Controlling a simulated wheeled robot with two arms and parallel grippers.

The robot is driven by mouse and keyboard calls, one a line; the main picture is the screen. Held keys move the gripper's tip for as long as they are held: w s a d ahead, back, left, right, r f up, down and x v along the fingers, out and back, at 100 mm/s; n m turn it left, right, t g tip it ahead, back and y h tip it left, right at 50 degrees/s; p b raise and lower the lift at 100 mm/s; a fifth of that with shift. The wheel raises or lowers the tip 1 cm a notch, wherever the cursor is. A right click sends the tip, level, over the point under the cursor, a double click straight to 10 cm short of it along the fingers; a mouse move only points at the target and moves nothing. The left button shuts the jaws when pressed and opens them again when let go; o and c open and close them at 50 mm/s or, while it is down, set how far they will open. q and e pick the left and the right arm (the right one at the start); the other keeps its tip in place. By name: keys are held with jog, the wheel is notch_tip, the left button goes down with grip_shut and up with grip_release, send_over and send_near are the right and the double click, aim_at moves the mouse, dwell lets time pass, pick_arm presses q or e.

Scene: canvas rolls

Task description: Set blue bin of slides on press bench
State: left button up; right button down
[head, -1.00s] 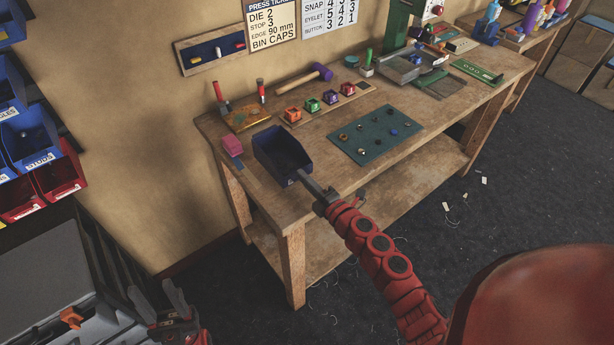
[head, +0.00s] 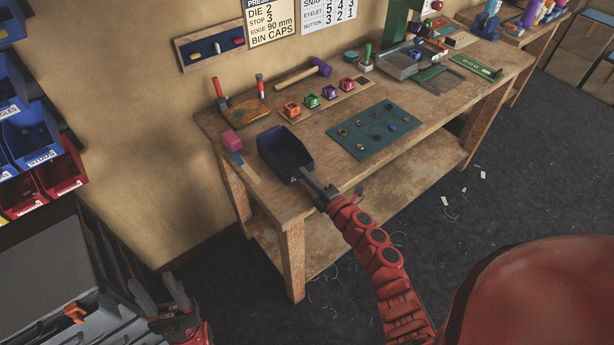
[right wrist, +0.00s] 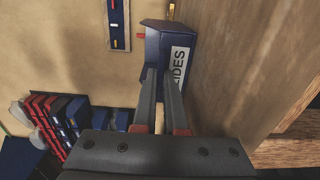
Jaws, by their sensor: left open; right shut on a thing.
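The dark blue bin (head: 284,156) is at the left end of the wooden press bench (head: 310,205), over its top. I cannot tell whether its base touches the wood. My right gripper (head: 316,186) is shut on the bin's near front side. In the right wrist view the bin (right wrist: 156,42) has a white label, partly hidden by a finger, reading "IDES". The right gripper's fingers (right wrist: 160,80) meet the bin beside this label. My left gripper (head: 170,305) is open and empty at the lower left, away from the bench.
A pink block (head: 232,141) lies left of the bin. Small coloured cups (head: 311,101) stand behind it, and a green mat (head: 375,130) with small parts lies to the right. Blue and red bins (head: 58,175) hang at the far left.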

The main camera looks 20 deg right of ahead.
jog(key=c, duration=1)
grip_release()
